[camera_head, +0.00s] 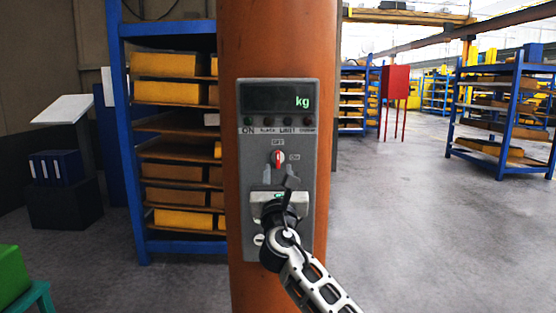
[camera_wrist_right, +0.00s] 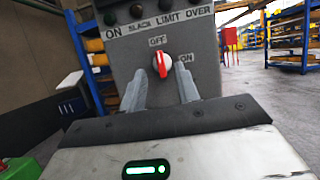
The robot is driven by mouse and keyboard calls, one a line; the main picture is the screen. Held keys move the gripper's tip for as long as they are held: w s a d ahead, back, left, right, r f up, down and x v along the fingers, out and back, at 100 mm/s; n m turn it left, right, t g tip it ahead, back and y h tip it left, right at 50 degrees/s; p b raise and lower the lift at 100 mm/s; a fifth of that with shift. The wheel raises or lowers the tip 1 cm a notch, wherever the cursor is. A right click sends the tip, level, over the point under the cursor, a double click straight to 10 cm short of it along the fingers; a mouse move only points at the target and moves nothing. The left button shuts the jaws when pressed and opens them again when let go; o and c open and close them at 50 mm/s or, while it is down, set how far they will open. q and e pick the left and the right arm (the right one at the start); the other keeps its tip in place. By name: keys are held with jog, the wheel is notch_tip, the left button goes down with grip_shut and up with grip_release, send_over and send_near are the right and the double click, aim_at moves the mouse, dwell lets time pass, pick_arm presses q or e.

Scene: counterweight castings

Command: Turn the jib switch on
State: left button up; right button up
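The jib switch (camera_head: 279,159) is a small red and white knob on a grey control box (camera_head: 308,215) fixed to an orange column. It also shows in the right wrist view (camera_wrist_right: 160,65), with OFF printed above it and ON to its right. Its red pointer is roughly upright, towards OFF. My right gripper (camera_head: 286,183) is just below the knob in the head view. My left gripper is not in view.
The orange column (camera_head: 268,40) rises straight ahead. A dark display (camera_head: 280,98) reading "kg" and a row of lamps sit above the switch. A blue shelf (camera_head: 130,200) with yellow castings stands close on the left.

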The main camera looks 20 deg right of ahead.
aim_at(278, 158)
jog(key=x, duration=0.4)
jog(key=shift+w+d+r, duration=0.1)
jog(key=shift+w+r, duration=0.05)
jog(key=shift+w, duration=0.2)
grip_shut()
